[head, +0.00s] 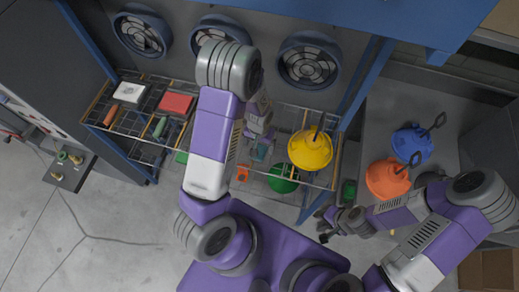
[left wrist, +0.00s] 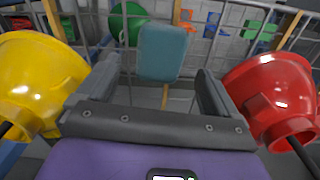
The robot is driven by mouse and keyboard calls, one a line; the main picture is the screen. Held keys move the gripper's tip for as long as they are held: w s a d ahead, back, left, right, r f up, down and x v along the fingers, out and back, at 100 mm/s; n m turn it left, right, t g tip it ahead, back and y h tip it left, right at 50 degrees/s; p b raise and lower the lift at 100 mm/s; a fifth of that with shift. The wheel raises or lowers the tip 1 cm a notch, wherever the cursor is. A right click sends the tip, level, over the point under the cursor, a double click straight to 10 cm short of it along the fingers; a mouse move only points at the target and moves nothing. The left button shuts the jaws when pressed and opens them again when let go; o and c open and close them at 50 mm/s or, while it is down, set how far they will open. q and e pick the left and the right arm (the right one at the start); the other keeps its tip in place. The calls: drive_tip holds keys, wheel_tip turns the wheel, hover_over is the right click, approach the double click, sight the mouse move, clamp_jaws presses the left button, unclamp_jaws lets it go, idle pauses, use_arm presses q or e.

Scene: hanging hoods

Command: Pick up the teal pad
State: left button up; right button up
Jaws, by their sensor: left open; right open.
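The teal pad (left wrist: 162,50) shows in the left wrist view as a blocky, blue-green piece in front of the wire rack's bars. It lies straight ahead of my left gripper (left wrist: 157,82), centred between the open fingers and seemingly just beyond their tips. I see no contact. In the head view my left gripper (head: 259,140) reaches down over the rack and mostly covers the pad; only a little teal (head: 261,153) shows by the fingers. My right gripper (head: 324,226) is open and empty, low at the right of the rack, far from the pad.
A yellow hood (left wrist: 38,82) and a red hood (left wrist: 272,92) flank my left gripper closely. A green hood (head: 283,180) is below the wire rack (head: 335,165). Orange (head: 387,178) and blue (head: 412,144) hoods stand right.

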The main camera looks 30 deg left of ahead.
sight(260, 148)
use_arm(q)
drive_tip(key=shift+f, duration=1.9)
drive_tip(key=c, duration=1)
drive_tip(key=shift+c, duration=0.2)
drive_tip(key=shift+r, duration=0.15)
wheel_tip(260, 148, up, 10)
drive_tip(key=shift+f, duration=0.1)
